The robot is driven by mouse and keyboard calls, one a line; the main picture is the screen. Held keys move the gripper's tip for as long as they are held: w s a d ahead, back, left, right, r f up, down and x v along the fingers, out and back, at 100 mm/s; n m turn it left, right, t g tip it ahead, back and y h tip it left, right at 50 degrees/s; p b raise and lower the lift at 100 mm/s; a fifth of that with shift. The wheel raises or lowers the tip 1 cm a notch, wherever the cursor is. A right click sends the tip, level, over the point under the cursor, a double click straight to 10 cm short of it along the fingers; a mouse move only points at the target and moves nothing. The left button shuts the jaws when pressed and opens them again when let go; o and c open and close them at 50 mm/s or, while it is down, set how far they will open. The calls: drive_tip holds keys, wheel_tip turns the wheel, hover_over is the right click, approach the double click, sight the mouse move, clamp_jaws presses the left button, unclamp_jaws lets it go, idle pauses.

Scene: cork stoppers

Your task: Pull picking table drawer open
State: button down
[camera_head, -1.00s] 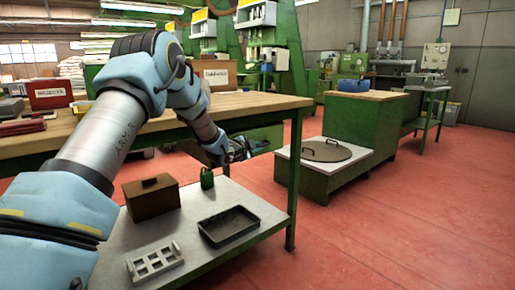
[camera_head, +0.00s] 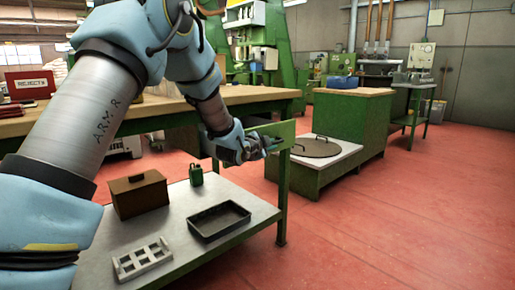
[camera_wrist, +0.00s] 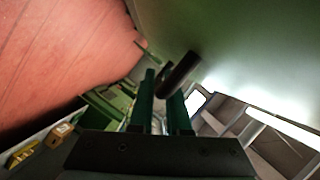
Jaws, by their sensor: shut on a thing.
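The picking table (camera_head: 240,95) has a wooden top and a green frame. Its green drawer front (camera_head: 284,132) shows below the top at the right end and overlaps the near leg, so the drawer appears partly out; how far I cannot tell. My gripper (camera_head: 266,150) is at this front, below the top. In the wrist view my gripper (camera_wrist: 161,85) is shut on a dark bar handle (camera_wrist: 181,73), which crosses its fingertips at a slant. The pale green drawer front (camera_wrist: 235,40) fills the upper right there.
The lower shelf (camera_head: 205,252) carries a brown box (camera_head: 140,195), a small green can (camera_head: 196,175), a black tray (camera_head: 219,221) and a pale slotted rack (camera_head: 143,260). Red floor (camera_head: 400,220) is clear at front right.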

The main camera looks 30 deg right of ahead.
drive_tip(key=s+d+b, duration=0.1)
drive_tip(key=s, duration=0.5)
drive_tip(key=shift+s+d+b, duration=0.15)
drive_tip(key=shift+s+b, duration=0.15)
drive_tip(key=shift+s, duration=0.1)
drive_tip(key=c, duration=0.9)
unclamp_jaws()
drive_tip(key=p+v, duration=0.1)
drive_tip(key=v, duration=0.9)
drive_tip(key=shift+s+a+r, duration=0.1)
drive_tip(key=shift+s+a, duration=0.05)
drive_tip(key=shift+a, duration=0.2)
